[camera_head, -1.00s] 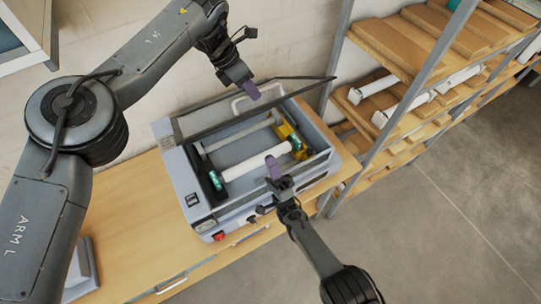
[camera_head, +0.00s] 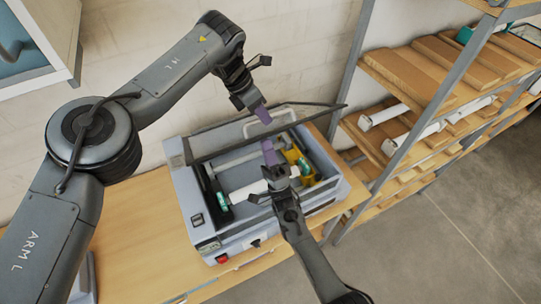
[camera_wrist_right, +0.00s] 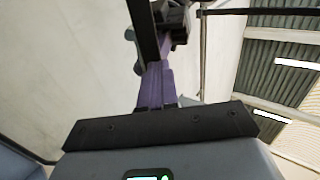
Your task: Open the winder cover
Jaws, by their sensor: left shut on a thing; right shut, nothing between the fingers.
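The winder cover (camera_head: 225,138), a dark-framed panel, stands raised and tilted over the grey laminator (camera_head: 203,222). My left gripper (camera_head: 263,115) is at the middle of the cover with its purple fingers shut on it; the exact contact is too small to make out. My right gripper (camera_head: 268,151) is shut and empty, pointing up just below the cover's front edge, over the open bay. In the right wrist view my right gripper's purple fingers (camera_wrist_right: 155,85) are together, close to a dark bar. The right gripper hides part of the white roller (camera_head: 247,192).
The laminator stands on a wooden bench (camera_head: 150,235) against a pale wall. A metal shelf rack (camera_head: 400,150) with boards and white rolls is close on the right. A yellow part (camera_head: 296,160) and green roller ends sit inside the bay.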

